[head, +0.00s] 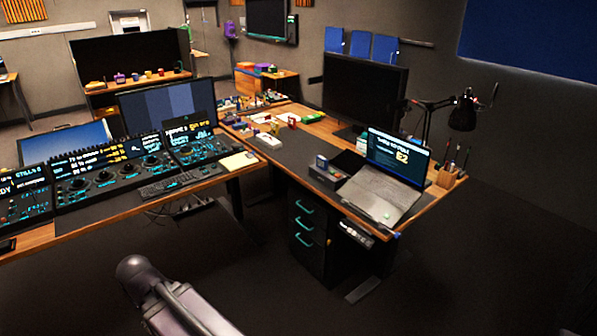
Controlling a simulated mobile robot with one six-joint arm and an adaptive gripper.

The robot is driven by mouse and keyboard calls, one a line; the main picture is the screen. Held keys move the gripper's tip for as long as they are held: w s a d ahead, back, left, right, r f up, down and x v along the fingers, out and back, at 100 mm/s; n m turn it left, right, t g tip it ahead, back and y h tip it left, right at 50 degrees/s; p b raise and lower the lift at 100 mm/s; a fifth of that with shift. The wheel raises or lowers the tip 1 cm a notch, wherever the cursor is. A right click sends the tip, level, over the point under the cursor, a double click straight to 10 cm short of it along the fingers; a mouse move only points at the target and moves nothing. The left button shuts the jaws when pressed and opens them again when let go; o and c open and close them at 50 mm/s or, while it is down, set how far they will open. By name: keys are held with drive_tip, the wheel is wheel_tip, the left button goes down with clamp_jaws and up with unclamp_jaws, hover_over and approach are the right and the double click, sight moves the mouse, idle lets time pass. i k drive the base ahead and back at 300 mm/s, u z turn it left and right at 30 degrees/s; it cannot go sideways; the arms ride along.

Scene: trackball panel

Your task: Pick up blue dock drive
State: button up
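A small dark dock (328,174) sits on the right desk, just left of the open laptop. A small bluish piece (321,161) stands up at its left end; it may be the blue dock drive, but it is too small to tell. A reddish piece seems to be beside it. My gripper is not in view; only a grey link of my arm shows at the bottom left of centre, well in front of and below the desks.
The laptop (385,178) stands near the front right edge of the right desk (425,200). A black drawer cabinet (306,236) is under that desk. A desk lamp (463,112) and pen holder (448,176) are behind. A control console (110,180) fills the left desk. Dark floor (440,290) is clear.

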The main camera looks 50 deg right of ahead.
sight(322, 162)
drive_tip(key=z, duration=0.1)
drive_tip(key=i, duration=1.4)
drive_tip(key=z, duration=0.35)
drive_tip(key=i, duration=0.8)
drive_tip(key=z, duration=0.65)
drive_tip(key=i, duration=0.6)
drive_tip(key=z, duration=0.9)
drive_tip(key=i, duration=0.7)
drive_tip(key=z, duration=0.4)
